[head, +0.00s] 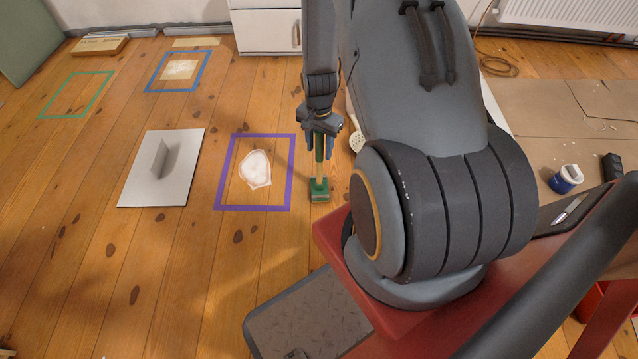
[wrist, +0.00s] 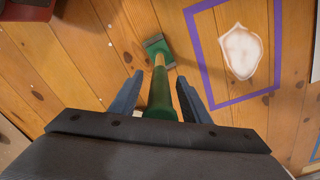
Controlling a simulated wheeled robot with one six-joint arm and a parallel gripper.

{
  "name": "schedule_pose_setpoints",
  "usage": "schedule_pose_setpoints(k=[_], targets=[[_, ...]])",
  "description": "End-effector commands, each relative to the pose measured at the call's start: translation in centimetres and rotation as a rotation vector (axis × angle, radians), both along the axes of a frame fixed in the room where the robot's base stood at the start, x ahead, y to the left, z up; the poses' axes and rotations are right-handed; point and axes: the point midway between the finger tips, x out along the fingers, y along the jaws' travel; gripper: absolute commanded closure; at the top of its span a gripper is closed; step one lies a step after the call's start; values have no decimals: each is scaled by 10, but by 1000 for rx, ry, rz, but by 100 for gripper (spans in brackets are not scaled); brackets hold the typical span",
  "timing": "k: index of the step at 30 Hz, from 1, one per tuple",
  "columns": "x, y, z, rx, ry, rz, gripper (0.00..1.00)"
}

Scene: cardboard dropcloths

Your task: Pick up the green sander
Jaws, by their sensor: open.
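The green sander (head: 319,188) has a green head on the wooden floor and a handle with a wooden section and a green grip. The handle rises from the head toward my gripper (head: 323,143). In the wrist view the sander (wrist: 160,88) runs between the two fingers of my gripper (wrist: 158,92), its head beyond the fingertips. My gripper is open, with a finger on each side of the handle and a visible gap on both sides. The top end of the handle is hidden behind the gripper body in the wrist view.
A purple tape square (head: 223,180) with a white patch (head: 256,169) lies just left of the sander. A grey plate with an upright fin (head: 140,185) lies farther left. A whitish perforated object (head: 356,141) is right of my gripper. A blue-and-white container (head: 566,179) stands on cardboard at right.

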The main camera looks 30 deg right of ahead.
Motion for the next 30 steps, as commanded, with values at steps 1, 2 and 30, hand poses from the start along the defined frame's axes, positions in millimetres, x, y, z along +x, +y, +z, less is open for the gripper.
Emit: schedule_pose_setpoints(k=[1, 2, 30], targets=[[0, 0, 1, 0, 0, 0, 57], [0, 0, 1, 0, 0, 0, 57], [0, -1, 68, -2, -3, 0, 100]])
